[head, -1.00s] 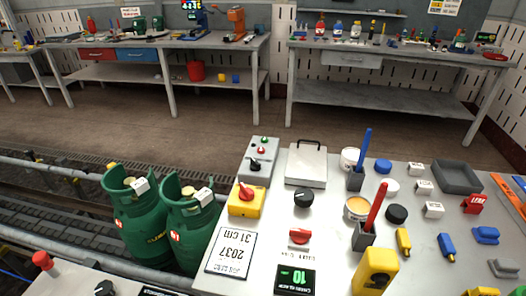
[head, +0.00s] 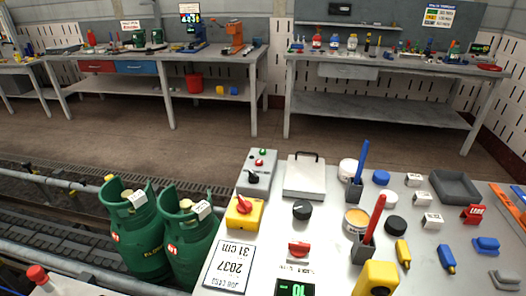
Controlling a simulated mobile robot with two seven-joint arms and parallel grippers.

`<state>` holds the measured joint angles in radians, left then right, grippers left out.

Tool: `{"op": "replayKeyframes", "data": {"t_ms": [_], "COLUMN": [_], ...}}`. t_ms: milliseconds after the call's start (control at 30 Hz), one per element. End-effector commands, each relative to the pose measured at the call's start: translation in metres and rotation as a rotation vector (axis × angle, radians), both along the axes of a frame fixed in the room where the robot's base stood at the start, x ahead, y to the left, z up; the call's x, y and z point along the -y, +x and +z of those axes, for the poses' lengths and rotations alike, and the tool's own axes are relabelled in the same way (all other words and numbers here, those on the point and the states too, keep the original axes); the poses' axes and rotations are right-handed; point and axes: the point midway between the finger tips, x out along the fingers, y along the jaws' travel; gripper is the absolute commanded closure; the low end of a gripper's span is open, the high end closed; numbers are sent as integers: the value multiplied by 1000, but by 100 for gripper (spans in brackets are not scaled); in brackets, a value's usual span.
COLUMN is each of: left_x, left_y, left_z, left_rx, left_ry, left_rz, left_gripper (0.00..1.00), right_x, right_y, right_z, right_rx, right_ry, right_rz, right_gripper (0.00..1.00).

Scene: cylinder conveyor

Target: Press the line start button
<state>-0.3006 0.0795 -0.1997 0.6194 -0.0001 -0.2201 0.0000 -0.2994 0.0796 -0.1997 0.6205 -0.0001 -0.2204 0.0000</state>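A grey control box (head: 257,173) stands at the back left of the near worktable (head: 330,235). On its sloped face are a green button (head: 263,152), a red button (head: 260,162) and a black knob (head: 253,178). No label on the box is readable, so I cannot confirm which one is the line start button. Neither of my grippers is in view.
Two green gas cylinders (head: 138,228) stand on the conveyor (head: 60,240) to the left. A yellow box with a red rotary switch (head: 244,210), a scale (head: 305,178), a black knob (head: 301,209) and pen holders crowd the table. Workbenches line the back wall.

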Motion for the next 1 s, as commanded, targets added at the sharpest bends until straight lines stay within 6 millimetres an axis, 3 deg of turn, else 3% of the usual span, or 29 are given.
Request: {"op": "replayKeyframes", "data": {"t_ms": [33, 400, 1000], "left_x": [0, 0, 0], "left_y": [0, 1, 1], "left_z": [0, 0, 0], "left_rx": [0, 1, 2], "left_ry": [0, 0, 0], "left_rz": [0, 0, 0], "left_gripper": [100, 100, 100], "right_x": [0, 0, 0], "right_y": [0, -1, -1], "right_z": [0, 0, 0], "right_rx": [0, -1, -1], "right_ry": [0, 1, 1], "right_rz": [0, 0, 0], "right_gripper": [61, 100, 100]}}
